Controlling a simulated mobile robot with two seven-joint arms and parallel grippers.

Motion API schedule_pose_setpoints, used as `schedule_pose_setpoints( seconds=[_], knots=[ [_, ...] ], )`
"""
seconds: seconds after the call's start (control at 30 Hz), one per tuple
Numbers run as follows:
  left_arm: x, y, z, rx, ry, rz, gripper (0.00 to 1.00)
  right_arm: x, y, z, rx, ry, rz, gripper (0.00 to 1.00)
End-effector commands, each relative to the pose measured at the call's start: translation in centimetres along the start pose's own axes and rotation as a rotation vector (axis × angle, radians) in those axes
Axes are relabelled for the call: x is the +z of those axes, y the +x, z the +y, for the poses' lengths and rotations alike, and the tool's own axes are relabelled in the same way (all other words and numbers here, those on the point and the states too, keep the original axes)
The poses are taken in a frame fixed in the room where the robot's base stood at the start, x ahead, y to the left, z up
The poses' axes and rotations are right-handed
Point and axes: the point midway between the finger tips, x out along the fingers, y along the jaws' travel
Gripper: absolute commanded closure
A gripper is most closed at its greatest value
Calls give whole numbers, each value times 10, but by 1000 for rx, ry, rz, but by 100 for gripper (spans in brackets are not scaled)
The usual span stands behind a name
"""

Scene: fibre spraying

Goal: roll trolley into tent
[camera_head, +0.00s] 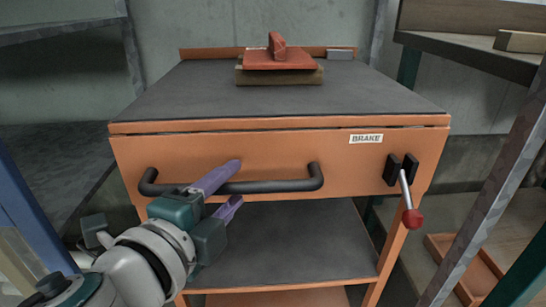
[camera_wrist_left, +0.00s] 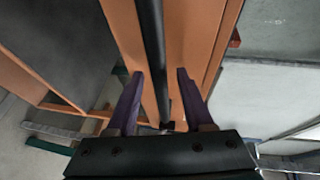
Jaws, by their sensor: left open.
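The orange trolley (camera_head: 250,160) with a dark top stands in front of me. Its black handle bar (camera_head: 270,186) runs across the front panel; the bar also shows in the wrist view (camera_wrist_left: 152,45). My left gripper (camera_head: 238,181) is open at the bar's middle, one purple finger above and one below. In the wrist view the bar runs between the spread fingers (camera_wrist_left: 160,73), with a gap on each side. A brake lever with a red knob (camera_head: 413,218) hangs down at the right, below the BRAKE label (camera_head: 366,138). No tent is recognisable. My right gripper is out of view.
A red tool (camera_head: 279,58) lies on a brown block (camera_head: 280,76) on the trolley top. The trolley's lower shelf (camera_head: 290,240) is bare. Shelving stands close on the left (camera_head: 60,33) and right (camera_head: 470,60). A grey wall (camera_head: 280,22) is behind.

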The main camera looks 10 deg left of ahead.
Motion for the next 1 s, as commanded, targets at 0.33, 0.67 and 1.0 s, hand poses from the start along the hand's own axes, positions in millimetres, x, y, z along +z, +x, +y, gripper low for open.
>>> schedule_pose_setpoints(
  seconds=[0.33,0.67,1.0],
  knots=[
    [0,6,0,0,-1,0,48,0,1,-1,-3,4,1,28],
    [0,5,0,0,0,0,84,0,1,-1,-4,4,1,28],
    [0,5,0,0,0,0,100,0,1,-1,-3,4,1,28]
  ],
)
